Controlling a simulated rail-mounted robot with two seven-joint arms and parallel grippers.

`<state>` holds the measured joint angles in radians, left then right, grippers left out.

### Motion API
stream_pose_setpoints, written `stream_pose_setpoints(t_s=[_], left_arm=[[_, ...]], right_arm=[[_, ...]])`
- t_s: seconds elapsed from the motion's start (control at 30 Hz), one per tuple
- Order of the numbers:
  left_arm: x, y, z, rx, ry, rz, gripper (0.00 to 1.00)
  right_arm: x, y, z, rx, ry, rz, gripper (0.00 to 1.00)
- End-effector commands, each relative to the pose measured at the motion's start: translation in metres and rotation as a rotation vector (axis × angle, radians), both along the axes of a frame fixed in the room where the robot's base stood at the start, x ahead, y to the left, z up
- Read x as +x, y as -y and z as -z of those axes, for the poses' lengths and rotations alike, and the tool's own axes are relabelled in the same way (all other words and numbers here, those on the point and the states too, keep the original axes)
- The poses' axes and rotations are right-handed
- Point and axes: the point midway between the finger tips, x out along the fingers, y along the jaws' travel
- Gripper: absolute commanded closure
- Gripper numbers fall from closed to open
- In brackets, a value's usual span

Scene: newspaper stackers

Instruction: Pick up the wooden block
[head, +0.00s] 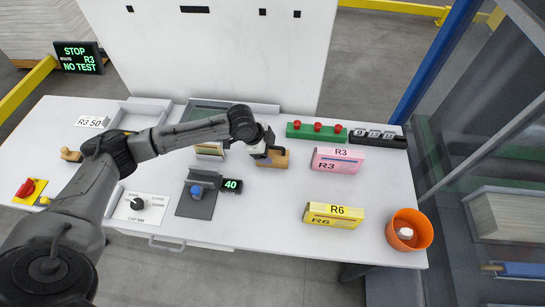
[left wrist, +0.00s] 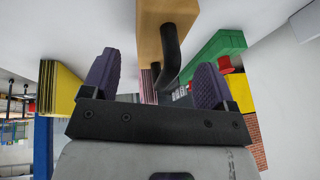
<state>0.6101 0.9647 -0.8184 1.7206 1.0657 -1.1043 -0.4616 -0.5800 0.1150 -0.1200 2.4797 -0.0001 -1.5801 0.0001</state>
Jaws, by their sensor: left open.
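The wooden block (head: 273,159) lies on the white table, right of the middle, with a dark bent handle on it. My left gripper (head: 266,146) is at the block's left part in the head view and covers some of it. In the left wrist view the block (left wrist: 150,30) is at the top, beyond the fingertips. Its black curved handle (left wrist: 171,58) reaches down between the two purple pads of my left gripper (left wrist: 155,76). The pads are open and apart, and the handle looks ungripped. My right gripper is not in view.
A green strip with red buttons (head: 316,131) is behind the block, and a pink R3 box (head: 336,161) is to its right. A yellow R6 box (head: 333,216) and an orange pot (head: 423,230) are nearer. The table in front of the block is clear.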

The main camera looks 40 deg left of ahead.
Motion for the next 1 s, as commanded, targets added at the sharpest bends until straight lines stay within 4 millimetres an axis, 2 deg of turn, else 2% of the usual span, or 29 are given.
stream_pose_setpoints(t_s=[0.03,0.17,0.43,1.0], left_arm=[[0.000,0.003,0.009,-0.002,-0.003,0.000,0.20],[0.007,0.006,0.022,0.000,-0.001,0.000,0.20],[0.008,0.006,0.025,0.001,0.000,0.001,0.20],[0.008,0.006,0.025,0.001,0.000,0.001,0.75]], right_arm=[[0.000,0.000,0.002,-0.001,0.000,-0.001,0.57],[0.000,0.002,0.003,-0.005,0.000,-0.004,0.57],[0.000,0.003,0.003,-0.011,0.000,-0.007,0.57],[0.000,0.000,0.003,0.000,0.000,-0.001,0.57]])
